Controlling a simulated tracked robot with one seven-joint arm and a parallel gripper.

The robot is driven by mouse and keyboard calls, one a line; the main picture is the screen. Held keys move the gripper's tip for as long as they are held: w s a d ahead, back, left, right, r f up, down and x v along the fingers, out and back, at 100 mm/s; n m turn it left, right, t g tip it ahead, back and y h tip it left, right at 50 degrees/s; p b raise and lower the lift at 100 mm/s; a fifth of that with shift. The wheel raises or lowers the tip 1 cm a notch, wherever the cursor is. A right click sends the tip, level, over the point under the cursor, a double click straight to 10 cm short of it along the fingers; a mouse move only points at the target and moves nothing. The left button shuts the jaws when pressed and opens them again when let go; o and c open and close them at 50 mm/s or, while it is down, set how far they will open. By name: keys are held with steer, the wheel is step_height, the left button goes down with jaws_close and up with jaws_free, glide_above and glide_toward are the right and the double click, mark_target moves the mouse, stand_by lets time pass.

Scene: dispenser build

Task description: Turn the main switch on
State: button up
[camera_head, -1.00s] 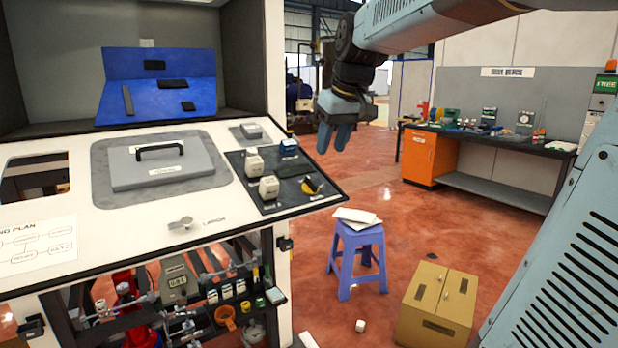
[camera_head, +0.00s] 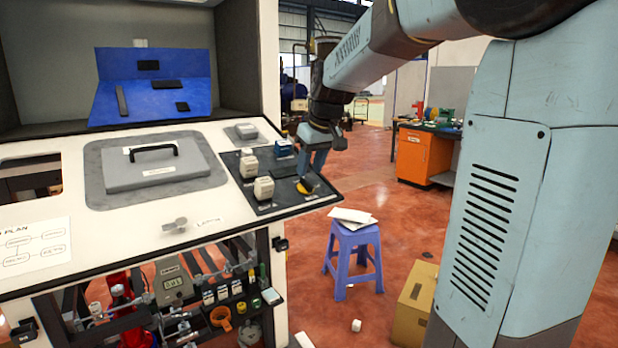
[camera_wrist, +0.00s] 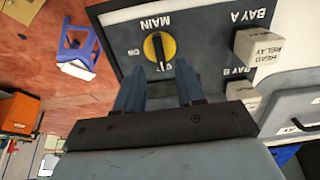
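The main switch is a yellow round dial with a black bar knob (camera_wrist: 158,48), under an upside-down MAIN label in the wrist view. Its bar stands nearly upright in that picture; one position mark is partly hidden by my fingers. In the head view the switch (camera_head: 306,187) is at the right end of the dark control panel (camera_head: 285,203). My gripper (camera_wrist: 160,68) is open and empty, its two blue fingers apart and pointing toward the switch, one on each side in the wrist view. In the head view my gripper (camera_head: 311,168) is just above the switch; contact cannot be told.
White relay blocks (camera_head: 264,188) stand on the panel left of the switch, one labelled HEAD RELAY (camera_wrist: 258,44). A grey lid with a black handle (camera_head: 155,170) lies further left. A purple stool (camera_head: 352,258) and a cardboard box (camera_head: 413,305) stand on the floor to the right.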

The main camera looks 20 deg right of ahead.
mark_target(307, 180)
steer(key=shift+x, duration=2.1)
jaws_close()
